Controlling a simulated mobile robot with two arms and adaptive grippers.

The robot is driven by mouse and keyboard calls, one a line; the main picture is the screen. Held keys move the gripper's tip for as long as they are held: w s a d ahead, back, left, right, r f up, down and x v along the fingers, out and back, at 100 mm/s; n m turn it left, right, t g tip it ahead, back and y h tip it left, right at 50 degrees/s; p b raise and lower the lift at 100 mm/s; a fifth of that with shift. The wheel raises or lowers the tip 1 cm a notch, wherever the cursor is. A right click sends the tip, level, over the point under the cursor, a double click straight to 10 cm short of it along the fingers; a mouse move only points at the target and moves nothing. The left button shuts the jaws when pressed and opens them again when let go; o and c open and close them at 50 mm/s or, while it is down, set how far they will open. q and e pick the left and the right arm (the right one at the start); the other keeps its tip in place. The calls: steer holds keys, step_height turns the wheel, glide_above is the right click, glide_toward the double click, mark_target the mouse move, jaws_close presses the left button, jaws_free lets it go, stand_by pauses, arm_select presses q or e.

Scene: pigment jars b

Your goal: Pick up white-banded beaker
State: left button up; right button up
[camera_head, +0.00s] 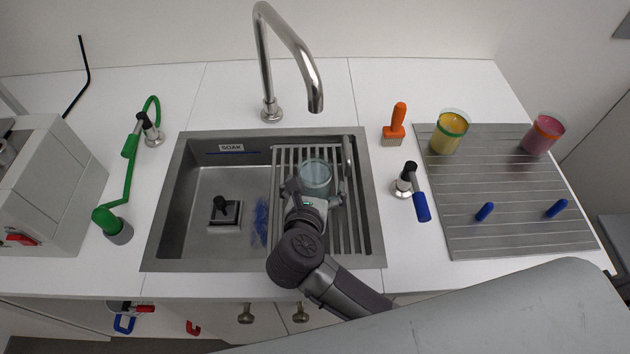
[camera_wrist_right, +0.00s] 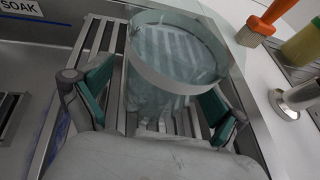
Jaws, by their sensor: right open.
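The white-banded beaker (camera_head: 317,174) is clear glass and stands on the slatted rack in the right part of the sink. In the right wrist view the beaker (camera_wrist_right: 170,60) fills the middle, with a pale band around its rim. My right gripper (camera_head: 314,192) reaches over the sink from the front. Its two teal-padded fingers (camera_wrist_right: 152,105) are open, one on each side of the beaker. A small gap seems to show at the left finger; contact on the right cannot be told. The left gripper is not in view.
The slatted rack (camera_head: 358,235) lies over the sink's right part, under the tall faucet (camera_head: 295,45). An orange brush (camera_head: 396,125) and blue-handled tap (camera_head: 420,205) stand right of the sink. A yellow beaker (camera_head: 449,133) and pink beaker (camera_head: 542,135) stand on the grooved drainboard (camera_head: 520,225).

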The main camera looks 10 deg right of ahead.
steer(key=c, duration=1.5)
steer(key=shift+r, duration=0.2)
